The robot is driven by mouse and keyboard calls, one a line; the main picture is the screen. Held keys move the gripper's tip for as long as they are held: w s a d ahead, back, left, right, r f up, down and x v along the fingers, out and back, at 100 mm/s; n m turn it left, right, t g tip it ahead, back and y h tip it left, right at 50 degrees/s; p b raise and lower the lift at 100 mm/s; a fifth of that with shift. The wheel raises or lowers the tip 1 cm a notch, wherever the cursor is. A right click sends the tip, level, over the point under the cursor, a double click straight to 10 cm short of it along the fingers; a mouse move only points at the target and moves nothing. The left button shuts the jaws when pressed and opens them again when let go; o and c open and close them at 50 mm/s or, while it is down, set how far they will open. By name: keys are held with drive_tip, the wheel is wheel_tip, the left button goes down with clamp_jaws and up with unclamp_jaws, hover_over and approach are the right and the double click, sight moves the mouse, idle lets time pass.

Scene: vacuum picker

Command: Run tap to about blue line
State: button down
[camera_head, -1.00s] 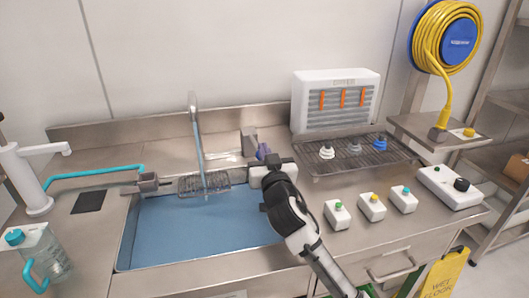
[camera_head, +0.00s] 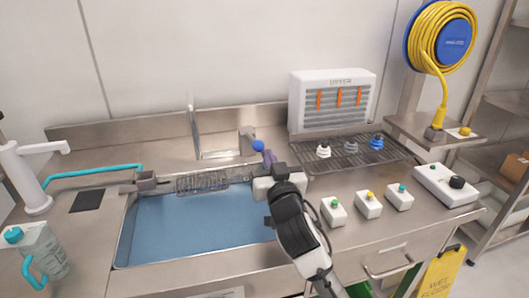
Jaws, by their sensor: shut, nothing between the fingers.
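A thin metal tap (camera_head: 194,122) stands at the back of the sink. No water stream shows below it. A blue ball knob (camera_head: 258,146) sits beside a grey metal block to the right of the tap. My gripper (camera_head: 268,157) is shut and empty just below and right of the knob; whether it touches it I cannot tell. The sink (camera_head: 124,240) has a blue surface inside; whether this is water or a blue bottom is not clear. No distinct blue line can be made out. My arm hides the sink's right front corner.
A clear jug (camera_head: 52,252) with a teal lid stands at left, near a white spout (camera_head: 40,150). A wire rack (camera_head: 190,183) lies across the sink's back edge. Small button boxes (camera_head: 368,206) stand right of my arm.

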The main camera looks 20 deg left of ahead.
drive_tip(key=shift+v, duration=1)
drive_tip(key=shift+f, duration=0.1)
drive_tip(key=r+p, duration=0.2)
drive_tip(key=p, duration=0.1)
drive_tip(key=a+r+n+p, duration=0.1)
drive_tip(key=p, duration=0.1)
drive_tip(key=shift+w+r+y, duration=0.3)
drive_tip(key=shift+w+r, duration=0.05)
drive_tip(key=shift+w, duration=0.05)
drive_tip(key=shift+w, duration=0.1)
